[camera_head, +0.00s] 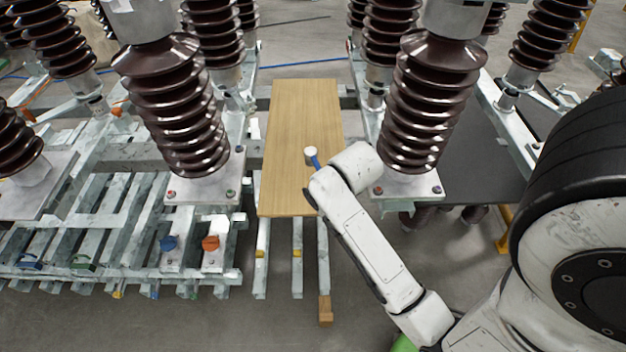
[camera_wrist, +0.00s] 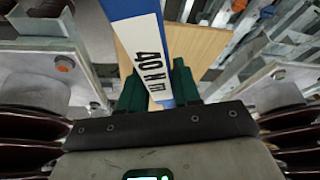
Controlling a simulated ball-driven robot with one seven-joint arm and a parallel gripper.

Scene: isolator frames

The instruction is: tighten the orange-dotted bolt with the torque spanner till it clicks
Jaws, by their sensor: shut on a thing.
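The torque spanner (camera_wrist: 146,52) is a blue bar with a white label reading 40 Nm. My gripper (camera_wrist: 157,88) is shut on it, one green finger on each side. In the head view a short blue piece of the spanner (camera_head: 315,160) shows at my arm's end, beside a pale round part, over the wooden board. A bolt with an orange-brown face (camera_wrist: 65,63) shows on a plate at the left of the wrist view, apart from the spanner. In the head view a bolt with a reddish dot (camera_head: 378,190) is on the right base plate; its exact colour is unclear.
Ribbed brown insulators (camera_head: 178,105) (camera_head: 428,105) stand on both sides of the wooden board (camera_head: 300,110). An orange knob (camera_head: 210,243) and a blue knob (camera_head: 168,243) are on the left frame. Grey floor is open at the bottom.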

